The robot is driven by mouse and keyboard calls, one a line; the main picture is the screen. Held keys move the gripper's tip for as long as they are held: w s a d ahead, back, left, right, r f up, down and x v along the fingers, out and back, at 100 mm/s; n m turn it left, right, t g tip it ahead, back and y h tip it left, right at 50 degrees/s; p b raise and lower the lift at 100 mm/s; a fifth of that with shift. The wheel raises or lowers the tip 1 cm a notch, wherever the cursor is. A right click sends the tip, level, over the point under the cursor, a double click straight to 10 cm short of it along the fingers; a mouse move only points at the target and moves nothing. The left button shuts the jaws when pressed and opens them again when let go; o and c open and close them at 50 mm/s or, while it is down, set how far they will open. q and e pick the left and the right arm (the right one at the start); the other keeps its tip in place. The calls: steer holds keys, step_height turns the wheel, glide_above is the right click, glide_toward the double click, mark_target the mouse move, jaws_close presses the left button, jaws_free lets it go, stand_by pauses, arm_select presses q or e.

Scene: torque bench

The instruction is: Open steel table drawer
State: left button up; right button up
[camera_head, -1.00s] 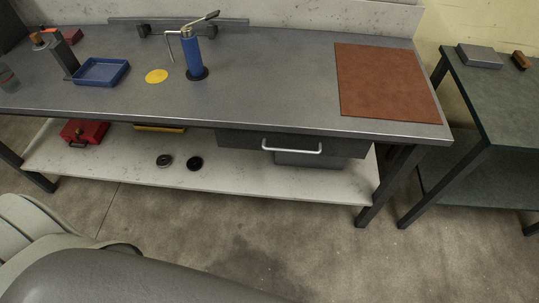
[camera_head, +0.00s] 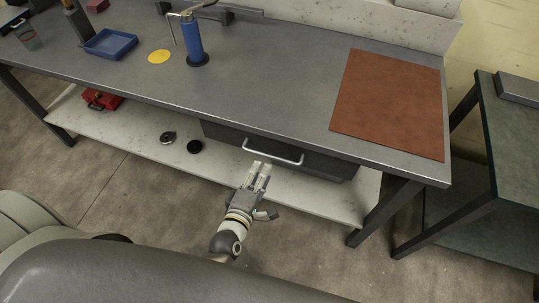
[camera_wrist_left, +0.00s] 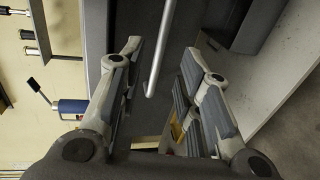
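The steel table (camera_head: 270,95) has a dark drawer (camera_head: 318,161) under its top, and the drawer looks closed. Its pale bar handle (camera_head: 273,154) runs along the drawer front. My left gripper (camera_head: 262,167) is just in front of and below the handle in the head view. In the left wrist view, my left gripper (camera_wrist_left: 160,75) is open, and the handle (camera_wrist_left: 160,50) shows in the gap between its fingers, towards the left finger. I cannot tell whether a finger touches it. My right gripper is not in view.
On the tabletop are a blue tray (camera_head: 109,44), a yellow disc (camera_head: 159,56), a blue cylindrical tool (camera_head: 193,42) and a brown mat (camera_head: 390,105). The lower shelf (camera_head: 140,122) holds a red box (camera_head: 102,99) and two dark round parts. A second table (camera_head: 520,130) stands at right.

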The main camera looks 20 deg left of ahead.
mark_target(270, 156)
arm_select(q)
steer(key=w, duration=0.2)
steer(key=w+f, duration=0.1)
steer(key=w, duration=0.5)
steer(key=shift+d+f, duration=0.25)
steer(key=shift+f, duration=0.1)
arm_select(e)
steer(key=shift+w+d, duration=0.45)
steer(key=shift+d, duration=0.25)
arm_select(q)
jaws_close()
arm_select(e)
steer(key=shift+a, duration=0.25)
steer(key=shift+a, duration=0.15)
